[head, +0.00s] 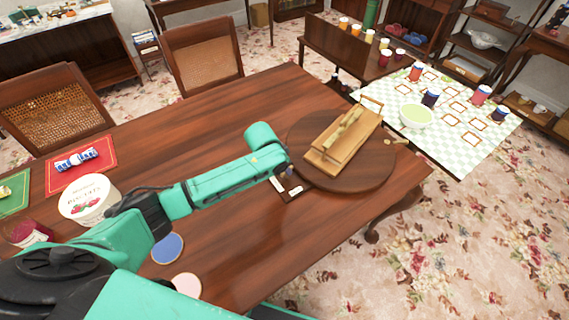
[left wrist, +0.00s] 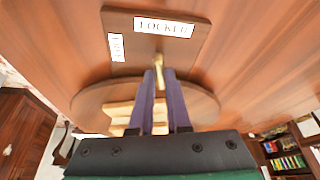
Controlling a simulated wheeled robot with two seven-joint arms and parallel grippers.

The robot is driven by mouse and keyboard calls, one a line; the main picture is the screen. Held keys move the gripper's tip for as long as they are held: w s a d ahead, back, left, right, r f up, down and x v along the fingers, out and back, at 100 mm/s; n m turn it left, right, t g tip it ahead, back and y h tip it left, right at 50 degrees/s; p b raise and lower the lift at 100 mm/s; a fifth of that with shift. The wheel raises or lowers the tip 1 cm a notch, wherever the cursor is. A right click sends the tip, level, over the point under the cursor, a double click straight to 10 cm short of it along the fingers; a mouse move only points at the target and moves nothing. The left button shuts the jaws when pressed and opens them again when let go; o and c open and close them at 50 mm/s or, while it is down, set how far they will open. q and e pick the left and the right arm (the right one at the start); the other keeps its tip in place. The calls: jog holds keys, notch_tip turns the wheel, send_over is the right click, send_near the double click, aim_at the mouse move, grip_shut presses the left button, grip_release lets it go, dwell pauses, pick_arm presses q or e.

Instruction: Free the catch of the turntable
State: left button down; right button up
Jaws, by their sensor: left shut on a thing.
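The turntable (head: 380,178) is a dark round wooden disc near the table's right end. It also shows in the left wrist view (left wrist: 88,105). A small wooden plate (left wrist: 185,60) at its edge bears a white label reading LOCKED (left wrist: 164,27) and a smaller sideways label (left wrist: 117,47), hard to read. A brass catch (left wrist: 158,62) stands at the plate, near the LOCKED label. My left gripper (head: 289,176) is at the plate, its purple fingers (left wrist: 160,78) shut on the brass catch. The fingers partly hide the catch. My right gripper is not in view.
A wooden board (head: 335,158) with a long item lies on the turntable. Biscuit tub (head: 88,200), jar (head: 27,233), blue coaster (head: 167,248) and pink coaster (head: 187,286) stand near my left arm. Chairs line the far side. A checked surface (head: 465,150) with cups and bowl lies beyond.

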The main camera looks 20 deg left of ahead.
pick_arm(q)
jog(key=n+p, duration=0.1)
jog(key=n+y+p, duration=0.1)
jog(key=n+p, duration=0.1)
jog(key=shift+d+r+n+t, duration=0.25)
jog(key=shift+n+t, duration=0.05)
jog(key=shift+n, duration=0.1)
jog(key=shift+n+y+p, duration=0.45)
jog(key=shift+n+y, duration=0.05)
jog(key=shift+n, duration=0.4)
jog(key=shift+d+f+n+y, duration=0.15)
jog(key=shift+n+y, duration=0.15)
jog(key=shift+n, duration=0.6)
jog(key=shift+d+n+y, duration=0.1)
jog(key=shift+n+y, duration=0.3)
jog(key=shift+n, duration=0.5)
jog(key=shift+f+n+g+y, duration=0.1)
jog(key=shift+n+g+y, duration=0.25)
jog(key=shift+n, duration=0.55)
jog(key=n+y+b, duration=0.1)
jog(key=n, duration=0.2)
jog(key=shift+w+d+g, duration=0.1)
jog(key=shift+w+g, duration=0.05)
jog(key=shift+g, duration=0.1)
jog(key=shift+w+n+y+b, duration=0.1)
jog(key=shift+n+y+b, duration=0.15)
jog(key=shift+n+b, duration=0.35)
jog(key=shift+g, duration=0.3)
jog(key=c, duration=0.9)
grip_release()
